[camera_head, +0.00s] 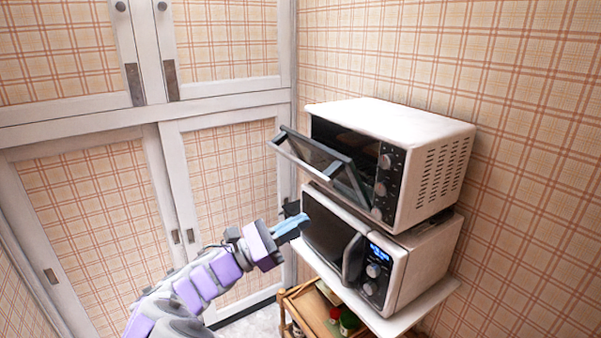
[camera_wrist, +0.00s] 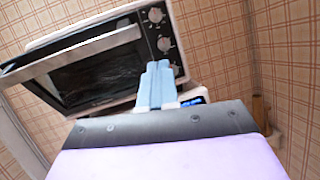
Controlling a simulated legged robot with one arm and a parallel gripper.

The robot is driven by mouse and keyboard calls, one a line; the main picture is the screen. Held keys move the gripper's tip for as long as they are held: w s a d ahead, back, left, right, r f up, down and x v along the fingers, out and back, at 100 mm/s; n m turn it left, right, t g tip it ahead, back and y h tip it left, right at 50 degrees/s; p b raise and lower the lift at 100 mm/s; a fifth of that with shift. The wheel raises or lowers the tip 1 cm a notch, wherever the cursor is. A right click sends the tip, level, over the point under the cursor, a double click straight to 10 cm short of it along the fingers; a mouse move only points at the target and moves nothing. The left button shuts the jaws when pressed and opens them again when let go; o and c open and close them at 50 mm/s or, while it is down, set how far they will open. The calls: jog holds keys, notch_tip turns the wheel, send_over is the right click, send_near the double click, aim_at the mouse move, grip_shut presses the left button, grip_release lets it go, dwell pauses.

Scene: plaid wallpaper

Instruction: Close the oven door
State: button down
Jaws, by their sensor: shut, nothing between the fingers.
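The white oven (camera_head: 405,125) stands on top of a microwave in the head view. Its glass door (camera_head: 325,162) is hinged at the bottom and hangs partly open, tilted out toward the left. The door also shows in the wrist view (camera_wrist: 75,52), with a pale frame bar along its upper edge. My gripper (camera_head: 298,221) is below the oven door and in front of the microwave, apart from the door. In the wrist view, its blue fingers (camera_wrist: 156,80) are together and hold nothing. They point up toward the oven's knob side.
The microwave (camera_head: 420,265), with a blue display, sits under the oven on a white shelf (camera_head: 400,322). A wooden cart (camera_head: 300,305) with small items is below. Paneled cabinet doors (camera_head: 225,185) stand at the left. Space left of the oven door is free.

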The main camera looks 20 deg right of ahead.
jog(key=w+a+n+t, duration=0.3)
jog(key=a+n+t, duration=0.15)
jog(key=a, duration=0.35)
jog(key=b, duration=0.1)
send_near(332, 153)
jog(key=shift+d+f+m+t+h, duration=0.25)
jog(key=shift+d+f+h, duration=0.05)
jog(key=shift+d+f, duration=0.2)
jog(key=d+r+y+p, duration=0.1)
jog(key=r+p, duration=0.1)
jog(key=p, duration=0.2)
jog(key=w+d+r+g+y+p, duration=0.1)
jog(key=d+r+p, duration=0.1)
jog(key=p, duration=0.2)
jog(key=d+r+y+p, duration=0.2)
jog(key=p, duration=0.3)
jog(key=shift+w+d+r, duration=0.15)
jog(key=shift+w+r, duration=0.2)
jog(key=shift+w, duration=0.05)
jog(key=d+y+p, duration=0.1)
jog(key=p, duration=0.1)
jog(key=w+d+r+p, duration=0.1)
jog(key=p, duration=0.1)
jog(key=shift+d+r+g+y+p, duration=0.1)
jog(key=shift+d+g+y+p, duration=0.2)
jog(key=shift+g+y+p, duration=0.1)
jog(key=shift+s+a, duration=0.1)
